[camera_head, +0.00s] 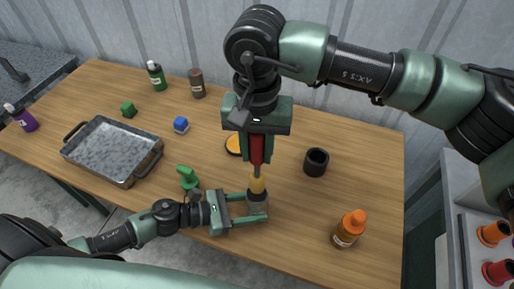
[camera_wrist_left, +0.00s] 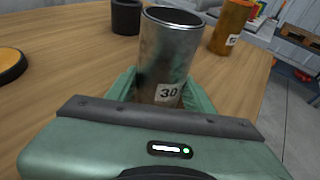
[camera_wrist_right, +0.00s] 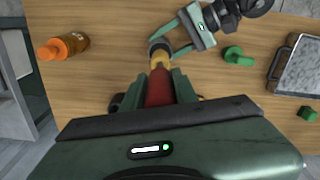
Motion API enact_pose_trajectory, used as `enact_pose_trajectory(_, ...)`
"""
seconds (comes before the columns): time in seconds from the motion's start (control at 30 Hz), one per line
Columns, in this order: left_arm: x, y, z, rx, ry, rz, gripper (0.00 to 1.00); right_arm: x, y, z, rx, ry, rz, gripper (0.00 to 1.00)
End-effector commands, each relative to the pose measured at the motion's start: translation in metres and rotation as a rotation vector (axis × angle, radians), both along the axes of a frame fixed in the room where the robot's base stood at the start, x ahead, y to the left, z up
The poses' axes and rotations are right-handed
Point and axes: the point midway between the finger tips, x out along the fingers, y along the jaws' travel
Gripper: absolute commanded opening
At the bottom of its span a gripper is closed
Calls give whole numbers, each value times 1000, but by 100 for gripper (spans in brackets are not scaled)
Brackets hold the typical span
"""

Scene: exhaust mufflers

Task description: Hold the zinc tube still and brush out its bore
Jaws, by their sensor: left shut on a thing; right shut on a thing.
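The grey zinc tube (camera_head: 257,208) stands upright near the table's front edge, with a label reading 30 in the left wrist view (camera_wrist_left: 162,50). My left gripper (camera_head: 266,206) is shut around its lower part. Dark smudges mark its wall, and its open mouth faces up. My right gripper (camera_head: 257,158) points down above the tube, shut on the red handle of a brush (camera_head: 257,184) with a yellow head. The brush also shows in the right wrist view (camera_wrist_right: 159,88). The head lines up over the tube's mouth; no brush shows in the mouth in the left wrist view.
A black cup (camera_head: 316,162) and an orange bottle (camera_head: 348,229) stand to the right. An orange-and-black disc (camera_head: 235,145) lies behind. A green object (camera_head: 187,177), a metal tray (camera_head: 120,122), small blocks and several bottles occupy the left and back.

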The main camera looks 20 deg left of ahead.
Motion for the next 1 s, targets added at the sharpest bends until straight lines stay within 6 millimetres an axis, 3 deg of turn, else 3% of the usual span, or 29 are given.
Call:
enact_pose_trajectory(0.27, 0, 0, 0, 0, 0, 0, 29, 0, 0, 1, 0, 0, 0, 0)
enact_pose_trajectory(0.5, 0, 0, 0, 0, 0, 0, 29, -1, 1, 27, 1, -1, 0, 0)
enact_pose_trajectory(0.77, 0, 0, 0, 0, 0, 0, 29, -1, 0, 17, -1, 2, 0, 0)
enact_pose_trajectory(1.0, 0, 0, 0, 0, 0, 0, 29, -2, 0, -3, 0, 2, 0, 0)
